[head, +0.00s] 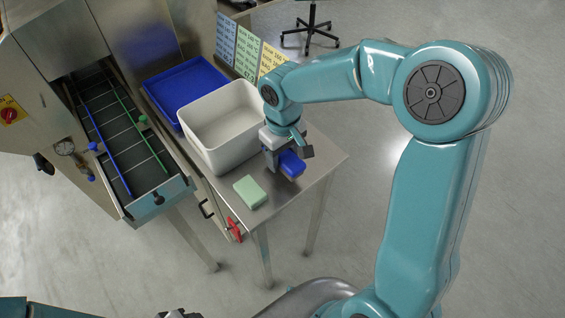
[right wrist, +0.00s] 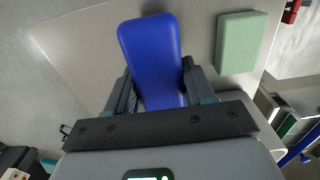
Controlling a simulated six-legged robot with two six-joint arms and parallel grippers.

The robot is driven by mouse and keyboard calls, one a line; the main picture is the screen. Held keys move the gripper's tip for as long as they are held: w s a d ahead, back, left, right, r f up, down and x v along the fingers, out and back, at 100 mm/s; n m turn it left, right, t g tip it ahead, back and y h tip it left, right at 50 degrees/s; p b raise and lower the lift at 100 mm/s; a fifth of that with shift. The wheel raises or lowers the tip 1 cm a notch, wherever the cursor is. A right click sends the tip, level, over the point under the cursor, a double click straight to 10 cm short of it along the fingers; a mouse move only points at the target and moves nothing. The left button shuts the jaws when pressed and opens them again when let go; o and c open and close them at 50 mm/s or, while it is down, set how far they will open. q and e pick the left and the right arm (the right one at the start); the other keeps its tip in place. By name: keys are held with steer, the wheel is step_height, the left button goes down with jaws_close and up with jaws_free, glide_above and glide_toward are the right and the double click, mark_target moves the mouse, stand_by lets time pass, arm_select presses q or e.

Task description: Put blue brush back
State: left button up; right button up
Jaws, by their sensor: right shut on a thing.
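The blue brush (head: 292,164) is at the right part of the steel table, right of the white bin. Its smooth blue back fills the middle of the right wrist view (right wrist: 150,50). My right gripper (head: 287,154) is shut on it, with one finger on each side in the right wrist view (right wrist: 158,80). I cannot tell whether the brush touches the table; its underside is hidden. A small grey part of my left arm's end (head: 178,314) just shows at the bottom edge in the head view; its jaws cannot be made out.
A green sponge (head: 250,191) lies on the steel table (head: 318,160) near its front. The white bin (head: 218,140) and a blue tray (head: 160,88) stand behind. Colored sheets (head: 248,55) stand at the back. The wrapper's conveyor (head: 125,150) is left; a red handle (head: 235,229) is at the front.

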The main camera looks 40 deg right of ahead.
step_height(320, 180, down, 3)
steer(key=shift+s+r, duration=0.1)
steer(key=shift+s, duration=0.05)
steer(key=shift+f, duration=0.3)
steer(key=shift+f+b, duration=0.1)
steer(key=shift+b, duration=0.2)
steer(key=o, duration=0.9)
steer(key=shift+o, duration=0.2)
step_height(320, 180, up, 12)
steer(key=shift+r+p, duration=0.25)
steer(key=shift+p, duration=0.45)
steer(key=shift+f, duration=0.1)
